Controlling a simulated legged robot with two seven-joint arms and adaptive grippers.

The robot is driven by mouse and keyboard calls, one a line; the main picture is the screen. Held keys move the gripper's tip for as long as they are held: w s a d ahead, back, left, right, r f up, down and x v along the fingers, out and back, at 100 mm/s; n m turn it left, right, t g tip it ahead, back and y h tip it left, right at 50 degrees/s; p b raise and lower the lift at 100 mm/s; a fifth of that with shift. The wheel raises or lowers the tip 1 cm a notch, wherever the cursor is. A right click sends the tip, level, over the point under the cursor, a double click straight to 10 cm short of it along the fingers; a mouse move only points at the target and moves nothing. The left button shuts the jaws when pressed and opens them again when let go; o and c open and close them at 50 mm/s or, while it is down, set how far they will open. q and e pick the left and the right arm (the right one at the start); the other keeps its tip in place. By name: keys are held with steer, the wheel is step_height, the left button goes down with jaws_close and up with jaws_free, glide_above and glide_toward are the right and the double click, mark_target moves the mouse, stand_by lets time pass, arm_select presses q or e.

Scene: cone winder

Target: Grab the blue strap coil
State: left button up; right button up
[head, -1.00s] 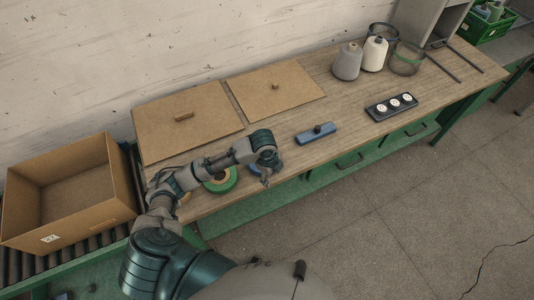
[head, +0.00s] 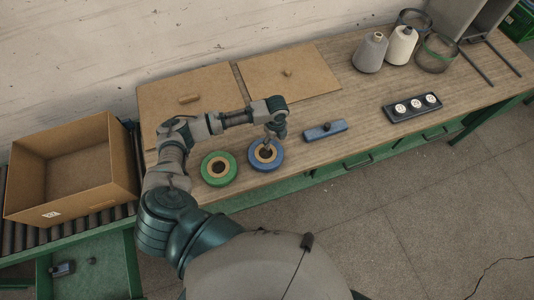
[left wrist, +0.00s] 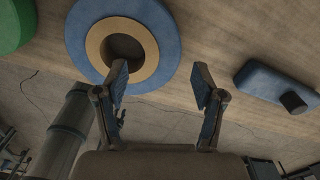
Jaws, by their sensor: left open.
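The blue strap coil (head: 277,161) lies flat near the front edge of the wooden table, a blue ring around a tan core with a dark hole. It also shows at the top of the left wrist view (left wrist: 166,30). My left gripper (head: 268,140) is at the coil in the head view and hides part of its far side. In the left wrist view my left gripper (left wrist: 160,88) is open with nothing between its fingers. Its left finger overlaps the coil's lower edge in the picture; I cannot tell if they touch. My right gripper is not in view.
A green strap coil (head: 207,179) lies just left of the blue one. A blue block with a dark knob (head: 325,132) lies to its right. Two brown boards (head: 215,88) lie behind. An open cardboard box (head: 108,170) stands on rollers at left. Cones (head: 371,54) stand at the back right.

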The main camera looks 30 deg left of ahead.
mark_target(275, 146)
arm_select(q)
steer(key=shift+s+a+f, duration=0.1)
steer(key=shift+f, duration=0.5)
steer(key=shift+f+p, duration=0.35)
steer(key=shift+f, duration=0.35)
steer(key=f, duration=0.2)
steer(key=shift+w+f, duration=0.2)
steer(key=shift+f, duration=0.2)
steer(key=shift+d, duration=0.2)
steer(key=shift+c, duration=1.1)
steer(key=shift+r, duration=0.1)
steer(key=c, duration=0.4)
jaws_close()
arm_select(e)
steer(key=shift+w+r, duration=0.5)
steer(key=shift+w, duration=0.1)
